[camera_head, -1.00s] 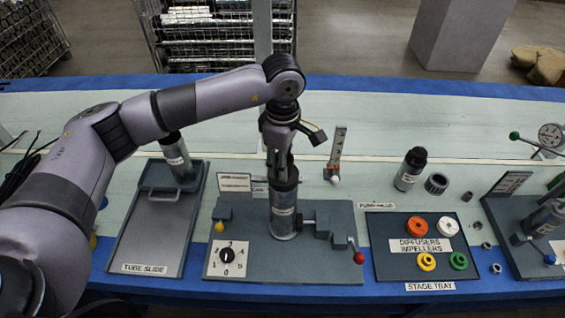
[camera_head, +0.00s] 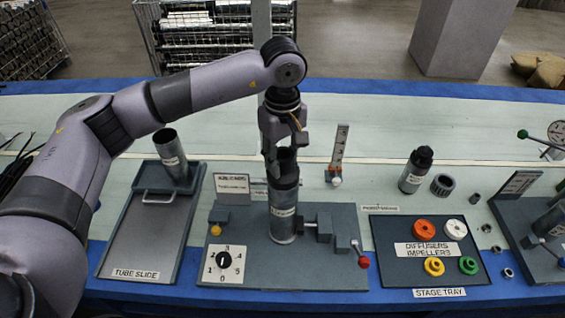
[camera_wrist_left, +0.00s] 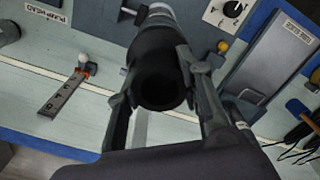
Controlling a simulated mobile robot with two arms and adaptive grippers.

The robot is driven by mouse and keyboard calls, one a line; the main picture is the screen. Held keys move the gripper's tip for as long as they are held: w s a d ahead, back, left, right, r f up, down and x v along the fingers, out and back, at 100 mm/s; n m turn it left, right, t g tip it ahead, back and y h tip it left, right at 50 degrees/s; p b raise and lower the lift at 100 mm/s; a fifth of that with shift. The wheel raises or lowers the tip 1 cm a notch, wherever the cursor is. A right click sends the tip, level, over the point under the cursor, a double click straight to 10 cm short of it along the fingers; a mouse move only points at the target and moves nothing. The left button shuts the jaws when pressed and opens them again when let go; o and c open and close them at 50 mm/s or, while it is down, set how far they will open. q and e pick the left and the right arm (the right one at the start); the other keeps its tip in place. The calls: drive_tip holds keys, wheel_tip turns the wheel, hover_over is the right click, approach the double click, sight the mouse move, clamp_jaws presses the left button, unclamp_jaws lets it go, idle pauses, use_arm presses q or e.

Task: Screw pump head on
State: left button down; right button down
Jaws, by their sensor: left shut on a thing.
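The dark pump head (camera_head: 287,160) sits at the top of the upright grey tube (camera_head: 284,212), which stands in the clamp station. In the left wrist view the pump head (camera_wrist_left: 160,85) is a dark hollow cylinder, its open end facing the camera, with the lighter tube partly hidden behind it. My left gripper (camera_head: 285,148) is above the tube and shut on the pump head; its fingers (camera_wrist_left: 160,78) lie on either side of it in the wrist view. The joint between head and tube is too small to judge. My right gripper is not seen.
The tube slide tray (camera_head: 138,245) with another tube (camera_head: 170,155) is at left. The stage tray (camera_head: 400,265) with coloured rings is at right. A dark-topped cylinder (camera_head: 413,173) and a ruled stand (camera_head: 339,150) stand behind. The numbered dial (camera_head: 223,260) is in front.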

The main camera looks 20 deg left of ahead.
use_arm(q)
drive_tip(key=shift+r, duration=0.1)
drive_tip(key=shift+w+f+m+b, duration=0.1)
drive_tip(key=shift+f+m+b, duration=0.1)
drive_tip(key=shift+m+b, duration=0.75)
drive_tip(key=shift+m, duration=0.65)
drive_tip(key=shift+r+m, duration=0.2)
drive_tip(key=shift+m, duration=0.1)
drive_tip(key=c, duration=1.3)
unclamp_jaws()
drive_tip(key=shift+c, duration=0.2)
drive_tip(key=shift+f, duration=0.1)
